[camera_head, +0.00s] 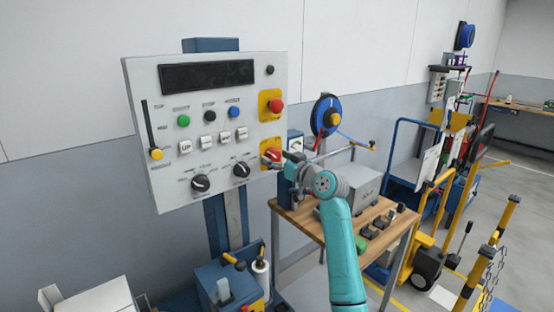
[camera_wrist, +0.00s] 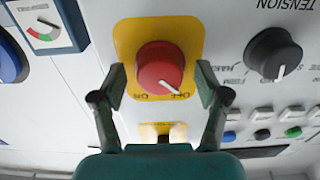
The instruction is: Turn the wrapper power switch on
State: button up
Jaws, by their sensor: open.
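The power switch is a red rotary knob (camera_wrist: 162,68) on a yellow plate (camera_wrist: 190,28), labelled ON and OFF; it also shows low on the right side of the panel in the head view (camera_head: 270,156). In the wrist view, which looks upside down, its white pointer is at the OFF label, lower right. My gripper (camera_wrist: 161,82) is open, with one finger on each side of the knob. A gap shows on both sides; the depth of the fingertips relative to the knob is hard to tell. In the head view my gripper (camera_head: 284,164) is at the panel's right edge.
The grey control panel (camera_head: 220,130) carries a red stop button (camera_head: 275,106) above the switch and a black tension knob (camera_head: 241,170) to its left. A wooden workbench (camera_head: 310,220) with a grey box (camera_head: 352,188) stands right of the panel, below my arm.

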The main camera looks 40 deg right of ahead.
jog(key=c, duration=1.2)
jog(key=shift+o, duration=0.2)
jog(key=shift+m, duration=0.3)
jog(key=m, duration=1.3)
jog(key=shift+m, duration=2.1)
